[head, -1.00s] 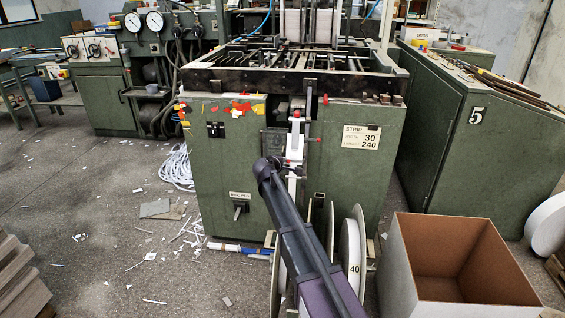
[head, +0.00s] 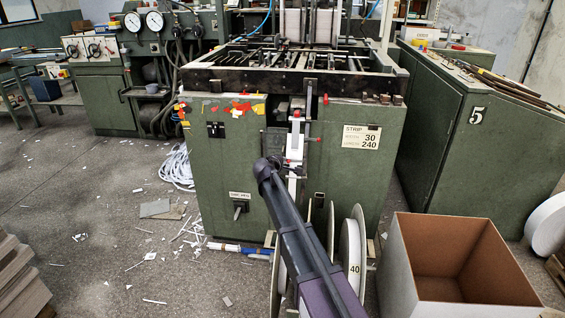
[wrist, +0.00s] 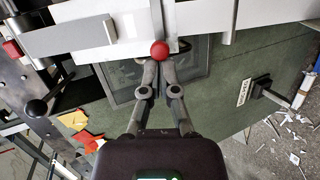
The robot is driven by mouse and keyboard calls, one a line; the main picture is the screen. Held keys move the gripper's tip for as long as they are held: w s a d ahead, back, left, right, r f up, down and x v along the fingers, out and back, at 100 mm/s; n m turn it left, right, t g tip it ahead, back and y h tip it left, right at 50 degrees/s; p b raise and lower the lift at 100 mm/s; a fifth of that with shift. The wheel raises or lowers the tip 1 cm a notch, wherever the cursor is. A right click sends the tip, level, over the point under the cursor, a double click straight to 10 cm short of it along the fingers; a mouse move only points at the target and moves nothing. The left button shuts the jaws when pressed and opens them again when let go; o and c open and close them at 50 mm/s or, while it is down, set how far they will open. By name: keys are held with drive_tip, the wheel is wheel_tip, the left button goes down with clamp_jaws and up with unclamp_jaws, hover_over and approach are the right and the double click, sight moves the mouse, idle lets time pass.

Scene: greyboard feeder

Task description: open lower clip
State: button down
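In the wrist view a red ball knob (wrist: 160,50) sits at the tips of my gripper (wrist: 159,68). The two fingers are drawn close together, with only a narrow gap between them. The ball shows whole just at the fingertips; I cannot tell whether they pinch its stem. Behind it runs a pale metal strip guide (wrist: 200,25). In the head view the white guide (head: 293,150) stands upright on the front of the green machine (head: 225,160), with a red knob (head: 316,139) at its right. My arm hides the gripper and the lower part of the guide there.
A black ball handle (wrist: 36,108) is at the left of the wrist view. A switch handle (head: 239,208) is on the machine front. Reels (head: 353,250) and an open cardboard box (head: 450,265) stand at the lower right. Paper scraps litter the floor at the left.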

drive_tip(key=shift+w+d+f, duration=0.1)
drive_tip(key=shift+d, duration=0.1)
drive_tip(key=shift+w+f+b, duration=0.25)
drive_tip(key=shift+w+b, duration=0.05)
drive_tip(key=shift+w, duration=0.3)
drive_tip(key=shift+a, duration=0.2)
drive_tip(key=s+a+r+p, duration=0.2)
drive_tip(key=s+a, duration=0.2)
drive_tip(key=a, duration=0.4)
drive_tip(key=shift+r, duration=0.25)
drive_tip(key=shift+s, duration=0.1)
idle(0.4)
